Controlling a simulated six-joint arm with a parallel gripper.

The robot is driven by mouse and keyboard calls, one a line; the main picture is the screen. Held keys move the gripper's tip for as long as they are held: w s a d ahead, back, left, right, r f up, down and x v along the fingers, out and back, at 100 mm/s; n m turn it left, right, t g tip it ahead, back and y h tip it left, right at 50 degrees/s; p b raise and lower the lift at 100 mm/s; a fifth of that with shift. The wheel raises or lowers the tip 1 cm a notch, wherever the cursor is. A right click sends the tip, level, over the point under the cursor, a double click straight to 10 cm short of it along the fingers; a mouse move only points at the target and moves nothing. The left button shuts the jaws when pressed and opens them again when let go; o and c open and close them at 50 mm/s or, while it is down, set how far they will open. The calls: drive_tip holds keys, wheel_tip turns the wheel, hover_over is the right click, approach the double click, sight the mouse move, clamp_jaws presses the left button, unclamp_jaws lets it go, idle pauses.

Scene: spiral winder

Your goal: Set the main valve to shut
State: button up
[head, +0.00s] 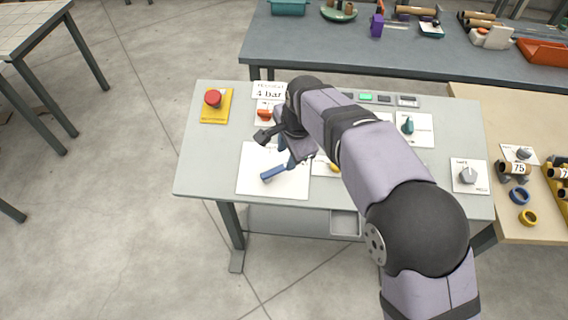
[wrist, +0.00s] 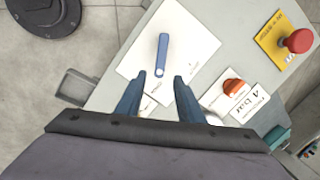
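A blue lever handle (head: 273,173), which looks like the main valve's, lies over a white sheet (head: 258,186) at the left front of the grey table. In the wrist view the lever (wrist: 162,52) runs nearly up and down the picture. The sheet (wrist: 143,50) has small marks that I cannot read. My gripper (head: 287,153) is open, with its two blue-grey fingers apart. In the wrist view the lever's near end shows in line with the gap between the fingertips (wrist: 159,77). I cannot tell how high the fingers are above it. Nothing is held.
A red button (head: 212,98) on a yellow plate stands at the back left. An orange knob (head: 264,114) sits by a "4 bar" card. A teal knob (head: 407,126) and a grey knob (head: 468,175) are to the right. My arm hides the table's middle.

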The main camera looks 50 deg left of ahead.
sight(284, 166)
drive_tip(key=shift+p+x, duration=1.55)
drive_tip(key=shift+x, duration=2.1)
drive_tip(key=shift+d, duration=0.1)
clamp_jaws()
